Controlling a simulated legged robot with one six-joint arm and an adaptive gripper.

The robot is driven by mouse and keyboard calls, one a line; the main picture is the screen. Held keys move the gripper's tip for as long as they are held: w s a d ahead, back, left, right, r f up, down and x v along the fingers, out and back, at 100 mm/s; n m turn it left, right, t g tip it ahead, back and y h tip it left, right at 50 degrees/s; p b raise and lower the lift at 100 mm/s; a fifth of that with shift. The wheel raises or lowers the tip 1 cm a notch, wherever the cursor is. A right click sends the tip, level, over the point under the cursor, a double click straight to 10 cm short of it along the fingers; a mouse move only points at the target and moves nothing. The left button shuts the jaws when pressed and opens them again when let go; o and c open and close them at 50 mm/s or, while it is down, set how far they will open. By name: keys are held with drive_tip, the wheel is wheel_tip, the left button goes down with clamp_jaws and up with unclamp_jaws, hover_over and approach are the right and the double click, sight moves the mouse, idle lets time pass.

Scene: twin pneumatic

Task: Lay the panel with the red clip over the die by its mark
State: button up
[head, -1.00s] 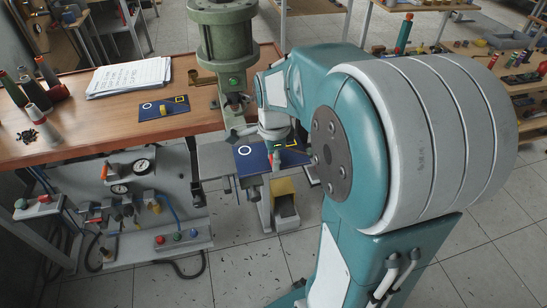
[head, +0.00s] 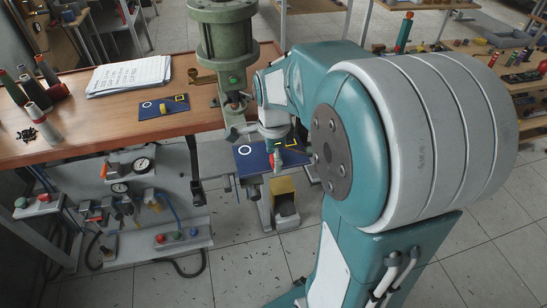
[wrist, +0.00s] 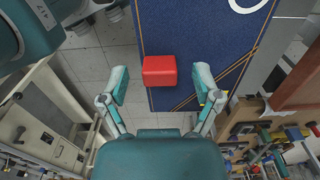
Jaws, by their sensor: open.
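A dark blue panel (head: 253,163) with a white ring lies nearly flat on the grey bed below the green press. A red clip stands on it, and shows as a red block (wrist: 160,71) in the wrist view. My gripper (wrist: 161,84) is open. Its fingers are apart to either side of the red clip's near end, with gaps between, not closed on it. In the head view my gripper (head: 275,150) is over this panel and hides part of it. A second blue panel (head: 150,110) with a yellow clip lies on the wooden table. I cannot make out the die.
The green press (head: 226,40) rises just behind my gripper. Paper sheets (head: 128,76) and thread cones (head: 40,120) are on the wooden table (head: 90,140). A yellow pedal (head: 283,188) stands below the bed. Gauges and valves are on the left front.

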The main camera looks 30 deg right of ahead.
wheel_tip(320, 180, up, 11)
drive_tip(key=shift+r, duration=0.2)
drive_tip(key=shift+a, duration=0.1)
